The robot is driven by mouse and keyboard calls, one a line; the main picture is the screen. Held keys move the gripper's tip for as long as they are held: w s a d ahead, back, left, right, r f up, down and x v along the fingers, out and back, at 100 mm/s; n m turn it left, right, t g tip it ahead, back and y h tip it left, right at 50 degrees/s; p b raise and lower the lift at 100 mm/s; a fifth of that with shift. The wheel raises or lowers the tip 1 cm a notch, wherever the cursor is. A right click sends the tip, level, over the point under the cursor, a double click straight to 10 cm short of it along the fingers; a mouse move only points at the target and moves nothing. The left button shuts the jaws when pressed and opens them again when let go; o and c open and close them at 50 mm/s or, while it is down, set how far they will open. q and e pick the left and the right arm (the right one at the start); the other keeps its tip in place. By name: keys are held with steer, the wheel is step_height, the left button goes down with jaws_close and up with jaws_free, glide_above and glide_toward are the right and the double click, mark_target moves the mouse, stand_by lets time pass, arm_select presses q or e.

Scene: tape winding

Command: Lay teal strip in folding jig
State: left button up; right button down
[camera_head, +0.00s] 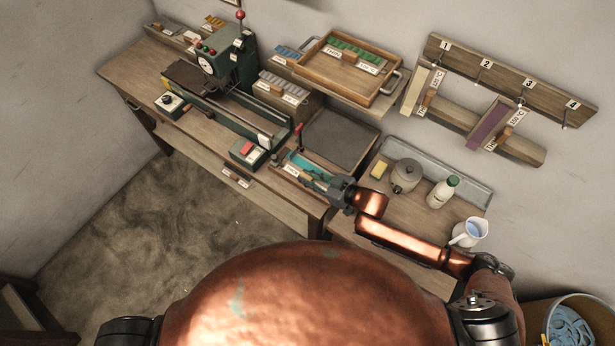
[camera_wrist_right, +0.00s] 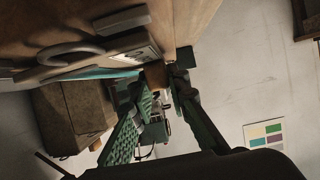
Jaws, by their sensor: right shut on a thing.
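The teal strip (camera_head: 302,161) lies low over or in the folding jig (camera_head: 284,159), which has a red-knobbed lever (camera_head: 299,130) and a white label in front. I cannot tell whether the strip is fully seated. My right gripper (camera_head: 332,185) is at the strip's near right end. In the right wrist view its green fingers (camera_wrist_right: 160,82) close on a small brown wooden block (camera_wrist_right: 155,74), seemingly the strip's handle; a teal edge (camera_wrist_right: 110,73) shows beside it. The far end of the strip is partly hidden by the jig. My left gripper is out of view.
A dark mat (camera_head: 342,138) lies behind the jig. A green press (camera_head: 228,62) stands left. A wooden tray (camera_head: 350,68) sits at the back. A grey pot (camera_head: 406,175), bottle (camera_head: 442,192) and pitcher (camera_head: 468,233) stand right. Cream and purple strips (camera_head: 488,124) hang on the wall rack.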

steer(key=c, duration=1.8)
jaws_free()
steer(key=v, duration=1.2)
